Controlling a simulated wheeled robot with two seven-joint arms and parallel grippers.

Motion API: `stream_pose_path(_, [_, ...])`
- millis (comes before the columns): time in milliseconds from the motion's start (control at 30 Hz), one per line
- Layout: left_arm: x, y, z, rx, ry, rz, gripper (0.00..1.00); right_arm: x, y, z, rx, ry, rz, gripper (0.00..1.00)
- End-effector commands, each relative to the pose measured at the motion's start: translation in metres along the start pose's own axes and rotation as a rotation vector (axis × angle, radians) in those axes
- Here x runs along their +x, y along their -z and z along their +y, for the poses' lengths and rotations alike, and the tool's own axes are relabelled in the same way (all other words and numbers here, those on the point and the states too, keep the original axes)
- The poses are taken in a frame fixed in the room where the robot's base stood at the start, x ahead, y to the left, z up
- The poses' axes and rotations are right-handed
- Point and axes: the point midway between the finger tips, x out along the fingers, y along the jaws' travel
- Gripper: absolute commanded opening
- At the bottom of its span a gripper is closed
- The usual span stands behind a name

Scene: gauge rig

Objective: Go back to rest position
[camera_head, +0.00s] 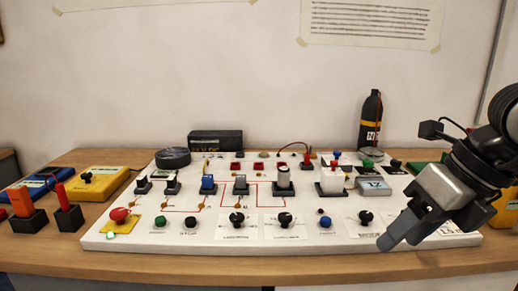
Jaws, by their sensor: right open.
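My right gripper (392,236) comes in from the right edge and hangs over the front right part of the white panel board (300,243). Its fingers point down and to the left. It is open, and I see nothing held in it. The arm hides the right end of the board. My left gripper does not show. The board carries several switches, knobs and buttons, among them a red mushroom button (119,214) at the front left.
The wooden table (180,266) bears the board. A black bottle (371,120) stands behind it at the right, and a black box (215,141) at the back left. Yellow (98,184) and blue (31,187) boxes, plus orange (20,201) and red (65,198) upright pieces, stand left.

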Motion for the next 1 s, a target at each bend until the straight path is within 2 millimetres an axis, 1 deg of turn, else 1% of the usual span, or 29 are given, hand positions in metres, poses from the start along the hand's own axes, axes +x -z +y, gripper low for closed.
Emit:
stream_pose_path(33, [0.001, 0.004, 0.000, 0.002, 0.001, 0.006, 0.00, 0.010, 0.002, 0.013, -0.016, -0.074, 0.014, 0.52])
stream_pose_path(167, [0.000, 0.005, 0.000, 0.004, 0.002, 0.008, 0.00, 0.033, 0.005, 0.052, -0.046, -0.308, 0.034, 0.52])
stream_pose_path(267, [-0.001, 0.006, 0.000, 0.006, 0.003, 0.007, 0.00, 0.047, 0.010, 0.093, -0.036, -0.560, 0.043, 0.52])
stream_pose_path(300, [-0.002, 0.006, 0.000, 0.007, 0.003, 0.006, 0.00, 0.049, 0.011, 0.110, -0.018, -0.681, 0.041, 0.52])
stream_pose_path(367, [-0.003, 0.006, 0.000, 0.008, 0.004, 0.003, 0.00, 0.049, 0.011, 0.137, 0.038, -0.887, 0.029, 0.52])
stream_pose_path(400, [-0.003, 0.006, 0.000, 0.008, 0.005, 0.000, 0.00, 0.046, 0.009, 0.153, 0.102, -1.039, 0.012, 0.52])
stream_pose_path(467, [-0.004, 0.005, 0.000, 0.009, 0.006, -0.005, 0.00, 0.039, 0.001, 0.168, 0.240, -1.266, -0.028, 0.52])
stream_pose_path(500, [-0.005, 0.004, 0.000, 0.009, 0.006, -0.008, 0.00, 0.034, -0.007, 0.171, 0.358, -1.404, -0.065, 0.52])
stream_pose_path(567, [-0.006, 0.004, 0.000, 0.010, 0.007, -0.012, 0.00, 0.032, -0.021, 0.165, 0.570, -1.579, -0.129, 0.52])
stream_pose_path(600, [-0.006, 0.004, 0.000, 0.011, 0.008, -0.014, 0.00, 0.035, -0.030, 0.153, 0.734, -1.672, -0.175, 0.52])
stream_pose_path(633, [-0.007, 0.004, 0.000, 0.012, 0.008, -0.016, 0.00, 0.041, -0.036, 0.142, 0.866, -1.728, -0.211, 0.52])
stream_pose_path(667, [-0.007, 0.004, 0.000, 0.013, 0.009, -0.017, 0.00, 0.049, -0.040, 0.129, 1.009, -1.771, -0.249, 0.52])
stream_pose_path(700, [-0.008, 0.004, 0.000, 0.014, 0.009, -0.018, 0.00, 0.065, -0.042, 0.109, 1.208, -1.806, -0.296, 0.52])
stream_pose_path(733, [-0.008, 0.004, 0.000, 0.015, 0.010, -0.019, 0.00, 0.080, -0.040, 0.093, 1.366, -1.815, -0.329, 0.52])
stream_pose_path(767, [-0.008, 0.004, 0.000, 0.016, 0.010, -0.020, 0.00, 0.098, -0.036, 0.078, 1.526, -1.809, -0.360, 0.52])
stream_pose_path(800, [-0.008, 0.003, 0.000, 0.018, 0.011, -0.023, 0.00, 0.121, -0.026, 0.060, 1.718, -1.781, -0.391, 0.52])
stream_pose_path(867, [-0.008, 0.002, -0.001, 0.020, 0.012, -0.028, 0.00, 0.156, -0.005, 0.038, 1.982, -1.707, -0.424, 0.52])
stream_pose_path(900, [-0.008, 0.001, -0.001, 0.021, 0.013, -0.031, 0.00, 0.179, 0.012, 0.028, 2.142, -1.642, -0.435, 0.52])
stream_pose_path(967, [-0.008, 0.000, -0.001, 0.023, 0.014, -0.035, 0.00, 0.210, 0.041, 0.017, 2.360, -1.530, -0.439, 0.52])
stream_pose_path(1000, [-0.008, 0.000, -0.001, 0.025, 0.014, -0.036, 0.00, 0.228, 0.061, 0.013, 2.486, -1.449, -0.435, 0.52])
